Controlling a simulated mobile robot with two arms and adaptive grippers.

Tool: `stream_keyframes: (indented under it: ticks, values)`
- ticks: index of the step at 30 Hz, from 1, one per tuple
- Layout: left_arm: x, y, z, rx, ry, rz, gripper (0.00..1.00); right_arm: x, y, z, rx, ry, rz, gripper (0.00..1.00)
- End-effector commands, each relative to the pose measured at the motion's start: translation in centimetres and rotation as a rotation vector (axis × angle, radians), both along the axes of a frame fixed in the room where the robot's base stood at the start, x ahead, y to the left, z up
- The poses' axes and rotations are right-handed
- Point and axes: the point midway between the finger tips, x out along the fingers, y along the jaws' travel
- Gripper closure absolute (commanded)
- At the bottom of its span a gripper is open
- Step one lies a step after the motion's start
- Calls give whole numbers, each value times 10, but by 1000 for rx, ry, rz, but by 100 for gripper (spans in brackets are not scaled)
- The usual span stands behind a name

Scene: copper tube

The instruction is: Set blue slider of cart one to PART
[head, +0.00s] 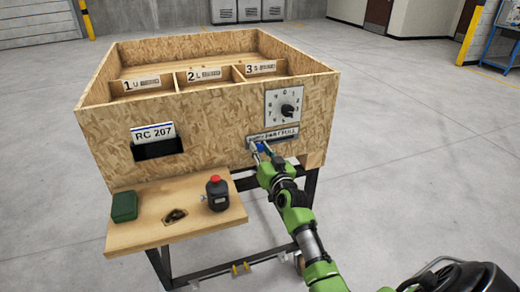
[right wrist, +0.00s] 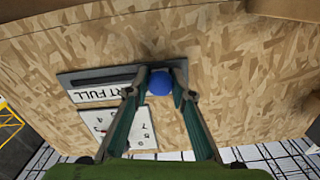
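A wooden cart (head: 215,122) has a slider plate (head: 287,133) low on the right of its front, with lettering for EMPTY, PART and FULL. The blue slider (head: 262,147) is toward the plate's left end, on the EMPTY side. The right wrist view shows its round blue knob (right wrist: 160,82) at the right end of the dark slot, with the label (right wrist: 97,92) upside down to its left. My right gripper (head: 258,147) has its fingers on either side of the knob, very close to it; whether they press on it is unclear. My left gripper is out of view.
A dial panel (head: 284,106) sits above the slider plate. A RC 207 card (head: 153,131) is in a slot at the left. The cart's front shelf (head: 160,233) bears a green box (head: 124,206) and a dark red-topped device (head: 217,193). Open floor lies to the right.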

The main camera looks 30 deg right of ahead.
Motion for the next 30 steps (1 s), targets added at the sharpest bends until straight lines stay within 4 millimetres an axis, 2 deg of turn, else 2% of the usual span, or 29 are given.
stream_keyframes:
  ticks: [1,2,8,15,19,29,30]
  values:
    - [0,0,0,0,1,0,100,0,0,0,0,0,0,95]
    - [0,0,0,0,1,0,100,0,0,0,0,0,0,100]
    - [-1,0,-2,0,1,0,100,-1,-4,-1,-1,0,-1,100]
    - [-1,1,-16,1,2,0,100,-10,-42,-3,-7,2,-1,100]
    - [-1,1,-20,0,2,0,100,-13,-55,-2,-3,1,0,100]
    - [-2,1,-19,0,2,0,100,-14,-58,-1,1,1,0,100]
    - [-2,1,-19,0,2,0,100,-14,-58,-1,1,1,0,77]
